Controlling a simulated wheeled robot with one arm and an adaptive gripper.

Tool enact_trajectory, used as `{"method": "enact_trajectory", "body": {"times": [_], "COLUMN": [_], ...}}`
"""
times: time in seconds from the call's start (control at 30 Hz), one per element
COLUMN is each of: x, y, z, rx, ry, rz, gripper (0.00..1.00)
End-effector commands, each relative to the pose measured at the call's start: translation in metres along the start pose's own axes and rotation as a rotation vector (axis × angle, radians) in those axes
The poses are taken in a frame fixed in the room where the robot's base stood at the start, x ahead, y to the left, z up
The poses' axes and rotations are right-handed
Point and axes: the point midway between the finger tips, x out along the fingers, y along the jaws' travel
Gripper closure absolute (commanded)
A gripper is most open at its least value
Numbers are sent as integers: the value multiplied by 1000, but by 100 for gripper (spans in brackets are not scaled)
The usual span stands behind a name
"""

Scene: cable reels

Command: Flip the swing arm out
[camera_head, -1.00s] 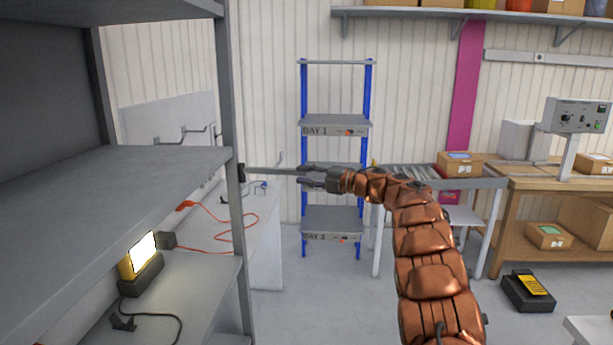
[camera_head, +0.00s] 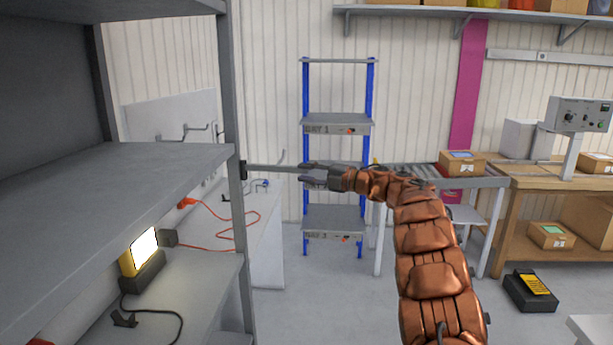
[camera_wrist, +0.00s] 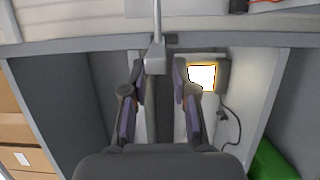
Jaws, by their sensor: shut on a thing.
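The swing arm (camera_head: 275,170) is a thin grey bar. It reaches out to the right from a dark mount (camera_head: 243,170) on the front post of the grey shelf, roughly level. My gripper (camera_head: 308,174) is at the bar's outer end, shut on it. In the wrist view, my gripper's fingers (camera_wrist: 157,85) stand on either side of the grey bar (camera_wrist: 155,62), with the shelf behind. The fingers partly hide the bar's end, and the exact contact is hard to see.
The grey shelf unit (camera_head: 130,175) fills the left and holds a lit yellow lamp (camera_head: 140,252) with cables. A blue rack (camera_head: 305,90) stands behind my gripper. A workbench (camera_head: 555,182) with boxes is at right.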

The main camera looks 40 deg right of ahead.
Motion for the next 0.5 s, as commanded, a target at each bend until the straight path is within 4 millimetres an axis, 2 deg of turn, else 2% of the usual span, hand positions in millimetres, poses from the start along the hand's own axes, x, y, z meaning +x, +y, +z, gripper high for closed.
{"method": "enact_trajectory", "body": {"times": [0.03, 0.5], "x": [1, -5], "y": [-13, -10], "z": [-3, -30], "rx": [7, 6], "ry": [2, 1], "rz": [-15, -6], "gripper": [100, 100]}}
